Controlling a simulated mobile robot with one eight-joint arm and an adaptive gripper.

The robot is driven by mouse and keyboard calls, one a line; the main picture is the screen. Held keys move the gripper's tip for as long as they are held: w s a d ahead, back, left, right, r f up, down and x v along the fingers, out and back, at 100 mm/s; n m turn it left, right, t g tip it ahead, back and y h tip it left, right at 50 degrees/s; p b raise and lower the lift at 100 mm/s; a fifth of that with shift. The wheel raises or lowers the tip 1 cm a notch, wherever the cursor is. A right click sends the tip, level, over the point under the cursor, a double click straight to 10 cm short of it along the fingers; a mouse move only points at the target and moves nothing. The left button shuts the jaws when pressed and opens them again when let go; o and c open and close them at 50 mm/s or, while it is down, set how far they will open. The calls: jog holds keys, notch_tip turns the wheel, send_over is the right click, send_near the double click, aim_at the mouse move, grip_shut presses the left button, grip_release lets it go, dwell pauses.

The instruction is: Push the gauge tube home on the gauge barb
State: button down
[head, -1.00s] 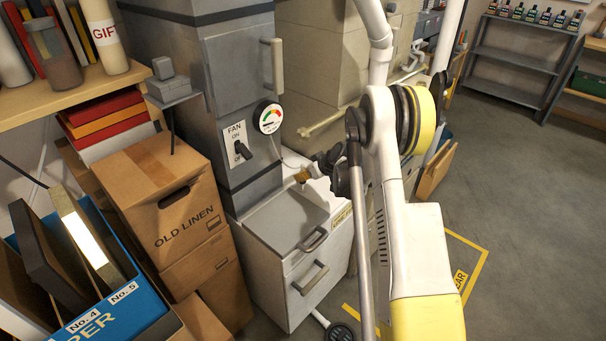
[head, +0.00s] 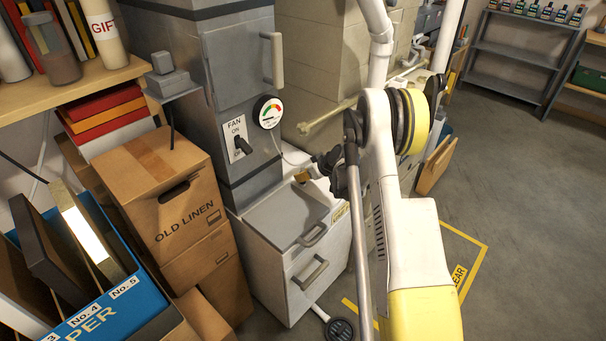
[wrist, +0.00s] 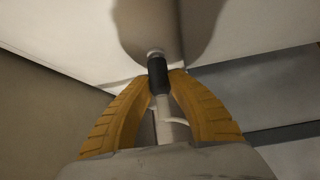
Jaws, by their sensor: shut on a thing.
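My gripper (wrist: 160,100) is shut on the gauge tube in the wrist view. The tube has a black end sleeve (wrist: 158,76) sticking out beyond the orange fingertips, and a pale length (wrist: 168,125) running back between the fingers. The sleeve's far end meets a pale round stub, apparently the gauge barb (wrist: 155,53), in front of a light panel. I cannot tell how far the sleeve is over it. The round gauge (head: 267,112) is on the grey furnace, with a thin line leading down toward my gripper.
A fan switch (head: 238,140) is beside the gauge. A pale cabinet (head: 295,245) with handles stands below. Cardboard boxes (head: 170,205) and a blue crate (head: 130,290) crowd the left. Open floor (head: 520,190) lies to the right.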

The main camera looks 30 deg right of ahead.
jog(key=shift+f, duration=0.3)
jog(key=c, duration=1.3)
grip_release()
jog(key=shift+o, duration=0.2)
jog(key=p+v, duration=0.2)
jog(key=v, duration=0.6)
